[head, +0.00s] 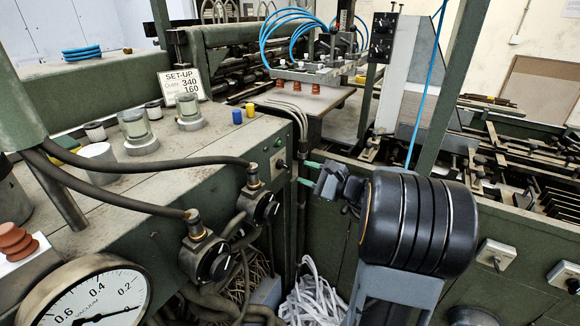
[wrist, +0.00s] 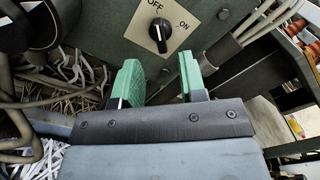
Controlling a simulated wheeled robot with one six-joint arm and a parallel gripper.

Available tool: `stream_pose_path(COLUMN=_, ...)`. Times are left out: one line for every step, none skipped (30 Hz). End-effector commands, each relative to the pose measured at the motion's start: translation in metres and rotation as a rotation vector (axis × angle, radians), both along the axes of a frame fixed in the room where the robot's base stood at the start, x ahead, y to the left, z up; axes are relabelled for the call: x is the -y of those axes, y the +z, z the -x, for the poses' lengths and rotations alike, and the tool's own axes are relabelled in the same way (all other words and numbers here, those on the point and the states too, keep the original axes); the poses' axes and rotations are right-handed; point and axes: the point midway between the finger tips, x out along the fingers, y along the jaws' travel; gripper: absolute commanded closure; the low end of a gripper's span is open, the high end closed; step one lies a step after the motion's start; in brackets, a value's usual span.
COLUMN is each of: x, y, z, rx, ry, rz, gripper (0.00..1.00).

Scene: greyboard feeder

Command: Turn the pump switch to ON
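The pump switch (wrist: 158,36) is a black knob on a pale plate (wrist: 178,22) marked OFF and ON in the wrist view. Its white line points up towards OFF; ON is to the upper right. In the head view the switch plate (head: 281,164) is small, on the end of the green cabinet, and its lettering cannot be read. My gripper (wrist: 159,76) has two green fingers spread apart with nothing between them. The knob shows just beyond the gap, apart from the fingers. In the head view my gripper (head: 308,173) is just right of the switch, its fingers pointing left.
Two black valve knobs (head: 212,262) with hoses stand out from the cabinet front, left of my gripper. A vacuum gauge (head: 88,300) is at lower left. Grey conduits (wrist: 254,28) run right of the switch plate. White paper strips (head: 313,297) lie below.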

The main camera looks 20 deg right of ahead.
Motion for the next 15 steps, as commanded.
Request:
stream_pose_path(x=-0.007, y=0.001, z=-0.008, rx=-0.001, ry=0.005, rz=0.000, gripper=0.62)
stream_pose_path(x=-0.009, y=0.001, z=-0.013, rx=-0.001, ry=0.005, rz=0.000, gripper=0.62)
stream_pose_path(x=-0.013, y=0.001, z=-0.018, rx=-0.001, ry=0.004, rz=0.000, gripper=0.62)
stream_pose_path(x=-0.015, y=0.001, z=-0.022, rx=-0.002, ry=0.004, rz=0.000, gripper=0.62)
stream_pose_path(x=-0.018, y=0.001, z=-0.025, rx=-0.002, ry=0.004, rz=0.000, gripper=0.62)
stream_pose_path(x=-0.021, y=0.001, z=-0.030, rx=-0.002, ry=0.003, rz=0.000, gripper=0.62)
stream_pose_path(x=-0.022, y=0.001, z=-0.033, rx=-0.001, ry=0.003, rz=0.001, gripper=0.62)
stream_pose_path(x=-0.024, y=0.001, z=-0.036, rx=-0.001, ry=0.004, rz=0.000, gripper=0.62)
stream_pose_path(x=-0.026, y=0.000, z=-0.039, rx=-0.001, ry=0.003, rz=0.001, gripper=0.62)
stream_pose_path(x=-0.027, y=0.000, z=-0.041, rx=-0.001, ry=0.002, rz=0.000, gripper=0.62)
stream_pose_path(x=-0.029, y=0.000, z=-0.043, rx=-0.001, ry=0.001, rz=0.001, gripper=0.62)
stream_pose_path(x=-0.030, y=0.000, z=-0.045, rx=-0.001, ry=0.001, rz=0.001, gripper=0.62)
stream_pose_path(x=-0.031, y=0.000, z=-0.046, rx=-0.001, ry=0.001, rz=0.001, gripper=0.62)
stream_pose_path(x=-0.032, y=0.000, z=-0.047, rx=0.000, ry=0.002, rz=0.001, gripper=0.62)
stream_pose_path(x=-0.033, y=0.000, z=-0.048, rx=-0.001, ry=0.001, rz=0.002, gripper=0.62)
